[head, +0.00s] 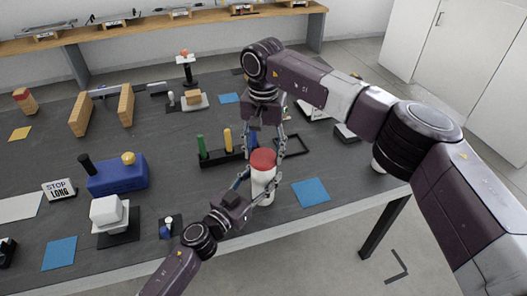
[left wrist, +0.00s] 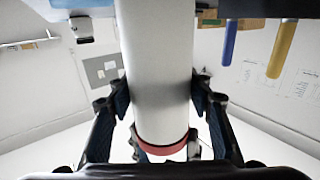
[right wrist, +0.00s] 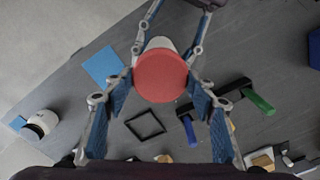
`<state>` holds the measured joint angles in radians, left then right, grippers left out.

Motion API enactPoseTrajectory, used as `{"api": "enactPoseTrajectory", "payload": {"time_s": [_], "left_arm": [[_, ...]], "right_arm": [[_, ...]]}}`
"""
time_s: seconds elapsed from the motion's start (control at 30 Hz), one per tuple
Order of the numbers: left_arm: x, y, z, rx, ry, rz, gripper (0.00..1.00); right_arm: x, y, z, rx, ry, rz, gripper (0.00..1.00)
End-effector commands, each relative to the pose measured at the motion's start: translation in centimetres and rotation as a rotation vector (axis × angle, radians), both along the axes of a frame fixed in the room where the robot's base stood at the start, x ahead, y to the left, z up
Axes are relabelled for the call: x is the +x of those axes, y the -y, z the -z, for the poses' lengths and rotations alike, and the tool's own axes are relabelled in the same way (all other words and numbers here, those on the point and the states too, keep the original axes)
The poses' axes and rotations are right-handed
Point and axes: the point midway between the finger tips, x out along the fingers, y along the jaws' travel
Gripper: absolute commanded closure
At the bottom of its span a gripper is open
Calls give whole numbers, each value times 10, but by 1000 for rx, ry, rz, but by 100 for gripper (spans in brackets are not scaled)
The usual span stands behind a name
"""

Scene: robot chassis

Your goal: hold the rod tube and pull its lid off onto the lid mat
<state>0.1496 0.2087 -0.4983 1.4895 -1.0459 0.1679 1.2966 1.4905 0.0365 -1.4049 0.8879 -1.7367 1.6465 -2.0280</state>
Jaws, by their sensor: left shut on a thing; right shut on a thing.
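The rod tube (head: 263,186) is a white cylinder, upright near the table's front edge. Its red lid (head: 263,158) sits on top, also seen from above in the right wrist view (right wrist: 161,76). My left gripper (head: 254,188) is shut on the white tube body, which fills the middle of the left wrist view (left wrist: 158,75). My right gripper (head: 266,150) comes from above and is shut on the red lid. A blue mat (head: 311,193) lies flat and bare right of the tube, likely the lid mat. I cannot tell whether the tube's bottom touches the table.
A black rack (head: 222,158) with green, yellow and blue rods stands just behind the tube. A black square frame (head: 292,145) lies behind the blue mat.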

Motion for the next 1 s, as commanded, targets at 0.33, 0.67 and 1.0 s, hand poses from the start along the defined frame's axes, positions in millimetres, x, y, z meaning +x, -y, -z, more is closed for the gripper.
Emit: {"api": "enactPoseTrajectory", "payload": {"time_s": [0.33, 0.67, 1.0], "left_arm": [[0, 0, 0, 1, -1, 0, 97], [0, 0, 0, 1, -1, -1, 97], [0, 0, 0, 1, -1, -1, 97]], "right_arm": [[0, 0, -2, 0, 1, 0, 78], [1, 0, -13, 1, 1, 0, 78], [0, 0, -22, 0, -1, 0, 78]]}}
